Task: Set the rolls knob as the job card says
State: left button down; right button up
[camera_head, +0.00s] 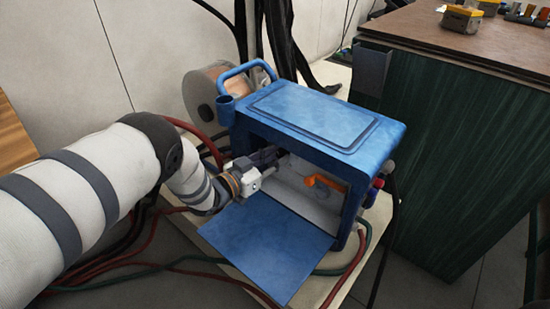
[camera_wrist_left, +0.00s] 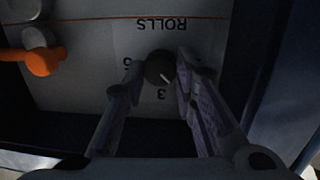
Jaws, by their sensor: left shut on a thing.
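The rolls knob (camera_wrist_left: 159,66) is a small dark round knob with a white pointer mark, on a light panel under the upside-down word ROLLS in the left wrist view. Its mark points down and to the right in that view. A 3 shows below it, and another number, hard to read, to its left. My left gripper (camera_head: 268,158) reaches into the open side of the blue machine (camera_head: 320,112). Its two fingers are shut on the knob, one on each side; they may hide part of the scale. My right gripper and the job card are not in view.
An orange lever (camera_head: 325,184) sits on the panel beside the knob. The blue door (camera_head: 270,245) is folded down below the opening. A wire spool (camera_head: 203,95) stands behind the machine. Red and green cables lie around it. A dark green bench (camera_head: 455,165) stands at the right.

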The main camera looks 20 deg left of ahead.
pick_arm(q)
jog(key=shift+w+r, duration=0.1)
jog(key=shift+r, duration=0.05)
jog(key=c, duration=1.3)
grip_release()
jog(key=f+v, duration=0.1)
jog(key=v, duration=1.1)
jog(key=shift+r, duration=0.45)
